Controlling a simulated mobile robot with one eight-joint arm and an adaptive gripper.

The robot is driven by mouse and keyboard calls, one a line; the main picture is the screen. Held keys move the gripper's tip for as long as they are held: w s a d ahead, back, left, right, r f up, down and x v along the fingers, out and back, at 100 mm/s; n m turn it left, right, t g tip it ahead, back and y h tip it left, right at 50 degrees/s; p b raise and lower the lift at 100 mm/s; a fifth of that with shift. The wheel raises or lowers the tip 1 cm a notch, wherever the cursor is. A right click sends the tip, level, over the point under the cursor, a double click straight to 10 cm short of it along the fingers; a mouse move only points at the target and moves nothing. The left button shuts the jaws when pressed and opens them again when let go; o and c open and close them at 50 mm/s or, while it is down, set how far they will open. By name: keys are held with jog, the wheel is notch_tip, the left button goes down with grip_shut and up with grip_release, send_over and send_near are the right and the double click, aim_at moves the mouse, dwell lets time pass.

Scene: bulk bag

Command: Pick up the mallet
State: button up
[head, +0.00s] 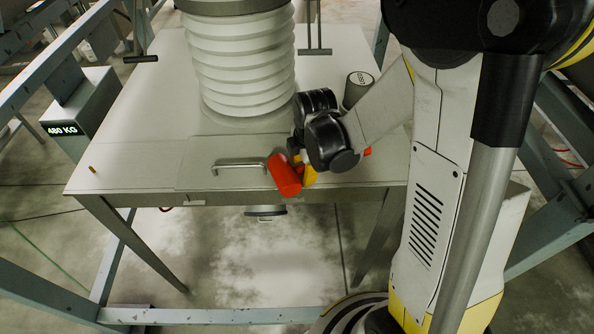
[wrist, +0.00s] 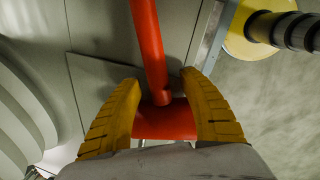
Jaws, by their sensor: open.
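The mallet is red, with a cylindrical head (head: 284,175) at the table's front edge, just right of a metal pull handle. In the head view my arm hides most of its shaft; a small red bit shows to the right of the wrist. In the wrist view the red shaft (wrist: 148,45) runs up the picture from the head (wrist: 165,120). My gripper (wrist: 160,84) is open, its two yellow fingers on either side of the mallet where shaft and head meet. Whether they touch it I cannot tell. In the head view the gripper (head: 309,173) is partly hidden behind my wrist.
A white ribbed spout (head: 245,75) stands at the back of the grey table (head: 125,125). A dark cylinder (head: 358,88) is behind my arm. The metal pull handle (head: 240,164) lies near the front edge. A display box (head: 80,115) reads 480 KG. The table's left side is mostly clear.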

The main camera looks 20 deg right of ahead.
jog(key=shift+c, duration=0.4)
grip_shut()
